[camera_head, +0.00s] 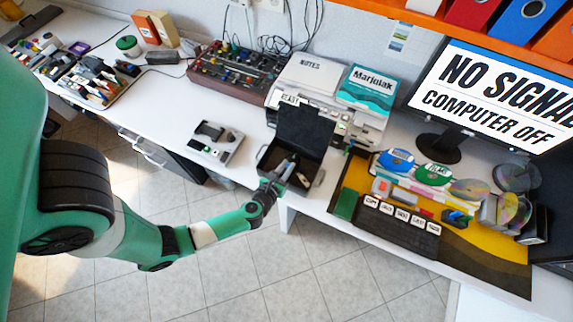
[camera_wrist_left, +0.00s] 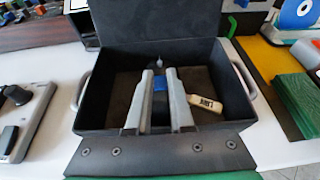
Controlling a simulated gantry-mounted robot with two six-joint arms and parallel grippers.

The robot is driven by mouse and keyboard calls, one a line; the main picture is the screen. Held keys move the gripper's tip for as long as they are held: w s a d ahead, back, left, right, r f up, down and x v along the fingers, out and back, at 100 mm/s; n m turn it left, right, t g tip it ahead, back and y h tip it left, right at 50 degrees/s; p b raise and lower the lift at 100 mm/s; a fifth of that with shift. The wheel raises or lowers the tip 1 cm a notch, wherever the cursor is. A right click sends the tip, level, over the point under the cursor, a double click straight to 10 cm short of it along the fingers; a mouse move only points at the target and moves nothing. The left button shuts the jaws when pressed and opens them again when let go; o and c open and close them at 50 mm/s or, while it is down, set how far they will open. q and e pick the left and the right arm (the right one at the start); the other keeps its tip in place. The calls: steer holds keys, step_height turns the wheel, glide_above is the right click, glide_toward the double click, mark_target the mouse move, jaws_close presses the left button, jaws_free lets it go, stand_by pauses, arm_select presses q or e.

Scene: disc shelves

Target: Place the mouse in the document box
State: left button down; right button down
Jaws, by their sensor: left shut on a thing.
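The black document box (camera_head: 319,158) stands open on the desk in the head view, its lid raised at the back. It fills the middle of the left wrist view (camera_wrist_left: 92,104), with a silver handle on each side. My left gripper (camera_head: 285,172) reaches over the box's front edge. In the left wrist view its two grey fingers (camera_wrist_left: 159,76) point into the box. They are shut on a dark thing with a blue part, which I take to be the mouse (camera_wrist_left: 160,84); the fingers hide much of it. I cannot tell whether it touches the box floor. My right gripper is not in view.
A pale labelled piece (camera_wrist_left: 206,103) lies inside the box on the right. A grey device (camera_head: 215,143) is left of the box. A printer (camera_head: 308,78) stands behind it. A green block (camera_head: 346,204) and a keyboard (camera_head: 390,229) are to the right.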

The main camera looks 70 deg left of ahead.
arm_select(q)
steer(key=c, duration=0.8)
jaws_free()
steer(key=shift+r, duration=0.1)
steer(key=shift+r+p, duration=0.3)
steer(key=shift+p, duration=0.05)
steer(key=shift+r+p, duration=0.55)
steer(key=shift+r, duration=0.1)
steer(key=p+v, duration=0.1)
steer(key=v, duration=1)
steer(key=shift+s+d+f+p, duration=0.2)
steer(key=shift+s+d+p, duration=0.1)
steer(key=shift+s+p, duration=0.05)
